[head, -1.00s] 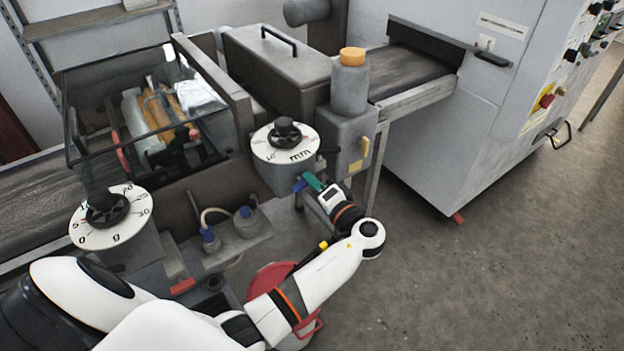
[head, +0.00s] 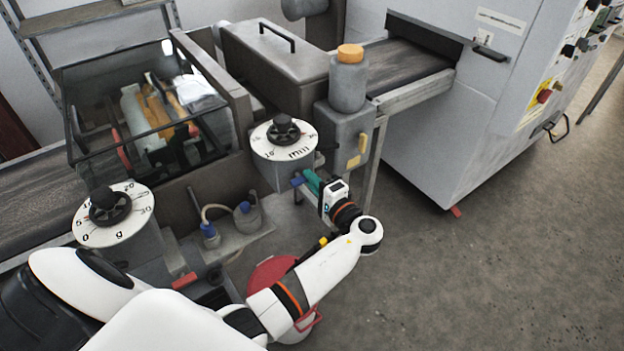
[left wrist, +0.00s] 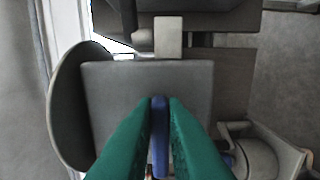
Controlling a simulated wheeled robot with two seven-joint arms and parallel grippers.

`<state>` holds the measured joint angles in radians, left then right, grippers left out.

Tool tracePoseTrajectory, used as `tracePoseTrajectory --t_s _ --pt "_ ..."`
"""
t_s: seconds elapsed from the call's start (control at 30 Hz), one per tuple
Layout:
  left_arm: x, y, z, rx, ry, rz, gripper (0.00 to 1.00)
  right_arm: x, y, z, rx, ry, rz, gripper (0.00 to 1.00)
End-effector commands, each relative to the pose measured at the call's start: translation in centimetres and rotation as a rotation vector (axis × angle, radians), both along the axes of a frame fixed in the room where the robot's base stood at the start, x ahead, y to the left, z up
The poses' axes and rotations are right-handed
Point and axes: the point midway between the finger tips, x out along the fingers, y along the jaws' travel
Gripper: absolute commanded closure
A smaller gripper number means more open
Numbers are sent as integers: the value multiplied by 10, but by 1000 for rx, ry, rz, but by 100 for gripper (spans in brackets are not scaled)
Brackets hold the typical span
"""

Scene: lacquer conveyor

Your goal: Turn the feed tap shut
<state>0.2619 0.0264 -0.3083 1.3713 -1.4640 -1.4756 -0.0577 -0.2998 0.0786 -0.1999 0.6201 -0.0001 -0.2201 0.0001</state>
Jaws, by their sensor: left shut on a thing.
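The feed tap's blue handle (head: 296,181) shows below the right-hand round dial, at the front of the machine. My left gripper (head: 307,181) has green fingers and reaches it from the right. In the left wrist view the blue handle (left wrist: 160,140) stands upright between the two green fingertips (left wrist: 160,108), which are shut on it. A grey block (left wrist: 148,85) lies just beyond the fingertips. The fingers hide part of the handle, and the tap's body cannot be made out. My right gripper is not in view.
The white dial marked mm (head: 284,139) is just above my gripper. A grey box with an orange-capped bottle (head: 347,80) stands close behind. A second dial marked g (head: 113,214) is at the left. A red-lidded container (head: 272,275) stands under my arm. Floor at the right is clear.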

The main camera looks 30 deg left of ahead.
Motion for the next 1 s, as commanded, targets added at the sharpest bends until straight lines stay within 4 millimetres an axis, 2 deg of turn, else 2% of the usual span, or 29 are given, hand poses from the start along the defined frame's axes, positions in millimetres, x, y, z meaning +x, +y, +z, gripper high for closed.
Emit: tracePoseTrajectory --t_s 0.17,0.2,0.3,0.33,0.67,0.77,1.0 --pt "0 -1 -1 0 4 -2 100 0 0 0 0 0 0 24" --pt "0 -1 -1 0 4 -2 86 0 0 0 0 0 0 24" --pt "0 -1 -1 -1 4 -2 69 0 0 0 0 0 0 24" --pt "0 -1 -1 -1 4 -1 67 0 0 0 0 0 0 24" --pt "-1 -4 -2 -1 1 -1 67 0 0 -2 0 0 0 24" --pt "-5 -14 -4 -2 2 -3 67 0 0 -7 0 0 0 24" --pt "-24 -61 -6 -4 2 -4 67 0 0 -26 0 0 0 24"
